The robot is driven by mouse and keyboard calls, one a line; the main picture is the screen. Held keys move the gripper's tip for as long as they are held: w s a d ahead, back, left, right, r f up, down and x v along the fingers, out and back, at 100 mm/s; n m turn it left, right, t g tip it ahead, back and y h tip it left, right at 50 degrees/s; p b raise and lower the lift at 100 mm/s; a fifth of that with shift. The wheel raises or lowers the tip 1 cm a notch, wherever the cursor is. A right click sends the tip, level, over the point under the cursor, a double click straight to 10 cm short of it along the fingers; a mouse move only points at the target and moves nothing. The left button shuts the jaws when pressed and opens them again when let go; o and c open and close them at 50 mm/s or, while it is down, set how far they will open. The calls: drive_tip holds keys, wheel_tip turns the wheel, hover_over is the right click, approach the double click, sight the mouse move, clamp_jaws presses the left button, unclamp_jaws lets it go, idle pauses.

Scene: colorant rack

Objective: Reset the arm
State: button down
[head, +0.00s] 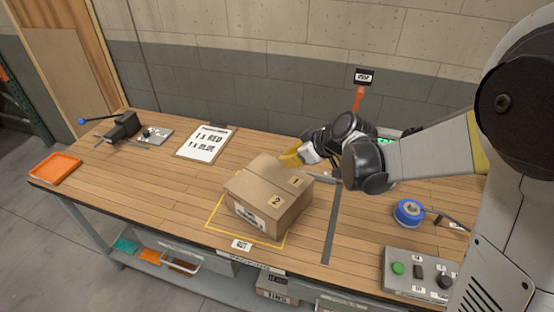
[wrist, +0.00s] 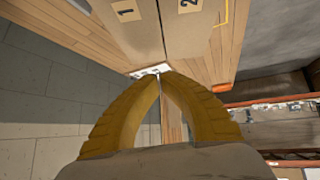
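My arm reaches in from the right in the head view. My gripper (head: 290,158) has yellow fingers and hangs above the workbench, just behind the cardboard box (head: 262,216). In the wrist view my gripper (wrist: 161,76) has its two ridged yellow fingers curved together at the tips, with nothing visible between them. The box sits inside a yellow outline on the bench, and its top panels carry labels 1 and 2. The box (wrist: 165,28) also shows at the top of the wrist view, apart from the fingers. What is inside the box is hidden.
A clipboard (head: 204,143) reads 1 x RED, 1 x BLUE. An orange tray (head: 55,169) and a dark clamp-like device (head: 124,127) are at left. A blue tape roll (head: 409,212) and a button panel (head: 419,273) are at right.

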drive_tip(key=s+d+m+h+b, duration=0.3)
drive_tip(key=s+d+m+b, duration=0.1)
drive_tip(key=s, duration=0.8)
drive_tip(key=s+d+f+m+t+h+b, duration=0.1)
drive_tip(key=s+d+m+h+b, duration=0.2)
drive_tip(key=s+d, duration=0.6)
drive_tip(key=s+m+b, duration=0.2)
drive_tip(key=s+m, duration=0.1)
drive_tip(key=s, duration=0.1)
drive_tip(key=shift+d+f, duration=0.2)
drive_tip(key=shift+f, duration=0.05)
drive_tip(key=shift+s, duration=0.1)
